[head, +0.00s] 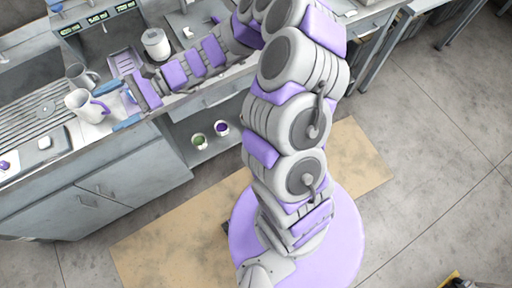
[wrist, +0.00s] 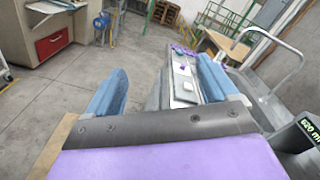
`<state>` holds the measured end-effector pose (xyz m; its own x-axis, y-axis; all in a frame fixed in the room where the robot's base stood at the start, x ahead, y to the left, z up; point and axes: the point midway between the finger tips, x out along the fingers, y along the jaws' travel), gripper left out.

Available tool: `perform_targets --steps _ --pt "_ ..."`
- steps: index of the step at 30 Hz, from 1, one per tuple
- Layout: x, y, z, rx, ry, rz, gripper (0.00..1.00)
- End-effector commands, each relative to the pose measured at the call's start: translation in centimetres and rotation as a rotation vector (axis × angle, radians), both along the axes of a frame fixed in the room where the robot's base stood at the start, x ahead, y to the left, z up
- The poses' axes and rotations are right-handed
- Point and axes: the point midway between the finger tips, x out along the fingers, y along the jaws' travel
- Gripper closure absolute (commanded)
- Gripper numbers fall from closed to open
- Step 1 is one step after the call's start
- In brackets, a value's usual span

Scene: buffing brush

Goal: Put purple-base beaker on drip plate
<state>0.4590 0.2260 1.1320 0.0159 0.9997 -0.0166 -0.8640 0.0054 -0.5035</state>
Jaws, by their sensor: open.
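My gripper (head: 112,105) is open over the counter at the left, its blue fingers apart. The fingers also show in the wrist view (wrist: 160,88), with floor and a strip of counter visible between them. A white pitcher-like vessel with a purple handle (head: 80,104) stands just left of the fingers; I cannot tell whether they touch it. A grey mug-like vessel (head: 80,75) stands behind it. A slotted purple-tinted plate (head: 124,61), apparently the drip plate, lies below the machine's displays. I cannot make out for certain which vessel is the purple-base beaker.
A ribbed draining board (head: 35,112) and small white items (head: 43,143) lie left of the gripper. A white cylinder (head: 156,44) stands near my forearm. Green (head: 199,141) and purple (head: 221,128) cups sit on a lower shelf. The floor at right is mostly clear.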

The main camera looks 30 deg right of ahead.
Motion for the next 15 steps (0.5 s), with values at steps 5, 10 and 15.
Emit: perform_targets --steps 5,10,15 --pt "-7.2 0.9 2.7 -0.148 -0.200 0.220 0.13" --pt "-13.5 -0.3 2.8 -0.319 -0.361 0.410 0.13" --pt "-18.5 -3.4 2.0 -0.519 -0.499 0.575 0.13"
